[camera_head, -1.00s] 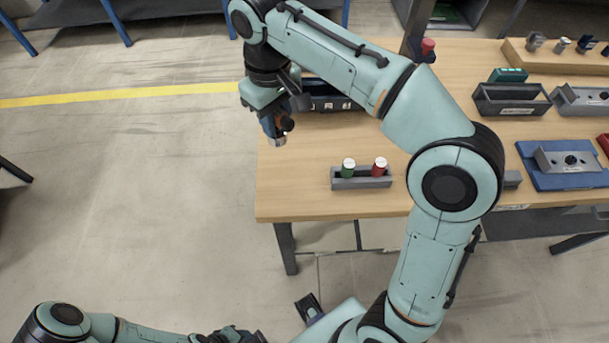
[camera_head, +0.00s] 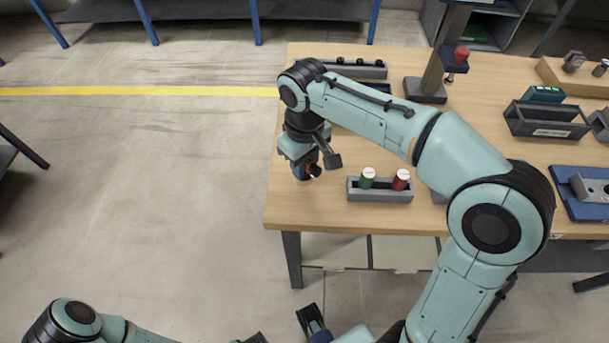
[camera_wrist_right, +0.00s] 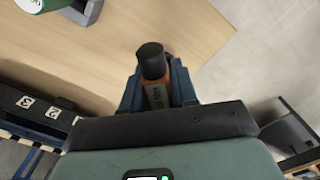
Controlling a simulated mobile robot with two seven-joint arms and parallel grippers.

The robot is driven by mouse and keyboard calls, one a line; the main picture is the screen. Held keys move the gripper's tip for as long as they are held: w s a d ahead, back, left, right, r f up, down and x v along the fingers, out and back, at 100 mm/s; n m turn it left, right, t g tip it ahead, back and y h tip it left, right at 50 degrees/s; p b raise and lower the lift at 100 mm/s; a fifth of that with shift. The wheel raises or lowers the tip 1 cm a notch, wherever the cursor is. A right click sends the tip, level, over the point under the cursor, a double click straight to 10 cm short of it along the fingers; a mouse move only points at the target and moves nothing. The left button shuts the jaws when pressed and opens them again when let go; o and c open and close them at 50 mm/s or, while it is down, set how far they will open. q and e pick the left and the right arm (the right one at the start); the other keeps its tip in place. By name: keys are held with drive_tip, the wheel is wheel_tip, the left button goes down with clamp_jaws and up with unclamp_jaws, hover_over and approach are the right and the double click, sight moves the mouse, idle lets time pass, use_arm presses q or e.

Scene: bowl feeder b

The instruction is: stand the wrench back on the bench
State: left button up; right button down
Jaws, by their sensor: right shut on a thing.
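The wrench shows in the right wrist view as an orange body with a black round end (camera_wrist_right: 151,62), between the blue fingers of my right gripper (camera_wrist_right: 158,92). In the head view my right gripper (camera_head: 306,168) is low over the left part of the bench (camera_head: 320,212), shut on the wrench (camera_head: 313,170). Only a small orange and black part of the wrench shows there. Its lower end is hidden, so I cannot tell if it touches the bench. My left arm is at the bottom edge; a dark and blue part there (camera_head: 312,320) seems to be its gripper, mostly cut off.
A grey tray (camera_head: 380,195) with a green and a red cylinder stands just right of my right gripper. A dark rack (camera_head: 352,68) lies behind, partly covered by my arm. A post on a dark base (camera_head: 425,92) stands further right. The bench's left edge is close.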

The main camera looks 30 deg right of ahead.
drive_tip(key=shift+f+b, duration=0.4)
drive_tip(key=shift+f, duration=1.75)
drive_tip(key=shift+f, duration=0.1)
drive_tip(key=c, duration=0.9)
unclamp_jaws()
drive_tip(key=shift+f, duration=0.1)
wheel_tip(320, 180, up, 12)
drive_tip(key=p, duration=0.2)
drive_tip(key=shift+r+p, duration=0.2)
drive_tip(key=shift+p, duration=0.2)
